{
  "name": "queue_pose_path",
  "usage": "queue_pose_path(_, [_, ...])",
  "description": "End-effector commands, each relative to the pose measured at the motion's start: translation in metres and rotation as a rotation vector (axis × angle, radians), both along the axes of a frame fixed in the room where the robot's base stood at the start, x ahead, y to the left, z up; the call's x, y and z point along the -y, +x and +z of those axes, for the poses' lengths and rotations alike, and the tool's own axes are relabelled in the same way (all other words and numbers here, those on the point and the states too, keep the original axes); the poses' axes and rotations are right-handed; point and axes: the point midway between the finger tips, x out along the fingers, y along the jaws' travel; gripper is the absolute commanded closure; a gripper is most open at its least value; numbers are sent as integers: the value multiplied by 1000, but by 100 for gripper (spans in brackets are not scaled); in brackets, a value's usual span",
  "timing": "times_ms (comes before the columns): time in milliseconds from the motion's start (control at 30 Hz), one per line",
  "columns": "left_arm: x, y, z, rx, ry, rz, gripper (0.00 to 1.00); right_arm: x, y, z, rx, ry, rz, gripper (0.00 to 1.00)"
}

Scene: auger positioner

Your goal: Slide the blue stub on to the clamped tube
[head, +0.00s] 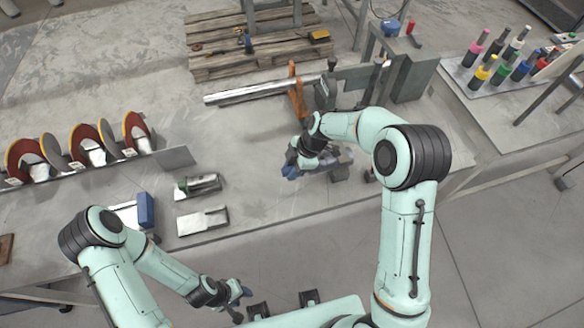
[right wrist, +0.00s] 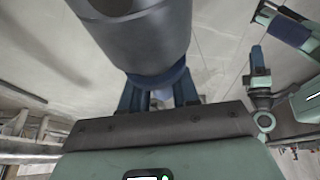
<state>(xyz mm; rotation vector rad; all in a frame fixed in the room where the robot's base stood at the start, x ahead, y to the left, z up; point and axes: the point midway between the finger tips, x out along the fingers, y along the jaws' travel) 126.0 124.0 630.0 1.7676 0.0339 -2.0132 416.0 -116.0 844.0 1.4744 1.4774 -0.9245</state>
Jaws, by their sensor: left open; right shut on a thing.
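A long silver tube (head: 262,90) lies level over the bench, its right end at an orange-handled clamp (head: 297,95); its left end is free. My right gripper (head: 291,170) is above the bench, nearer the front edge than the tube and apart from it. In the right wrist view my right gripper (right wrist: 160,95) is shut on a thick grey cylinder with a blue band (right wrist: 150,35), which I take for the blue stub. Its far end is out of frame; in the head view my wrist mostly hides it. My left gripper (head: 240,293) is open, low in front of the bench.
A rack with red discs (head: 85,148) stands on the left of the bench. Metal pieces (head: 203,221) and a blue block (head: 146,209) lie near the front edge. A grey box (head: 412,75) and coloured bottles (head: 490,68) are at right. Bench left of the tube looks clear.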

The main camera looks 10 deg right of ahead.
Motion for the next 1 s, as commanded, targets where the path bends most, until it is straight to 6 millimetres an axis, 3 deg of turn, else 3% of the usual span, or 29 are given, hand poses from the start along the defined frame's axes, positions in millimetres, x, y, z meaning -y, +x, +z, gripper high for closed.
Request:
queue_pose_path(900, [0, -4, -6, -4, 0, 0, 57, 17, 2, 1, 4, 0, -1, 100])
queue_pose_path(933, [0, -4, -6, -4, 0, 0, 57, 18, 2, 2, 4, 0, 0, 67])
queue_pose_path(1000, [0, -4, -6, -4, 0, 0, 57, 17, 2, 2, 4, 0, 0, 44])
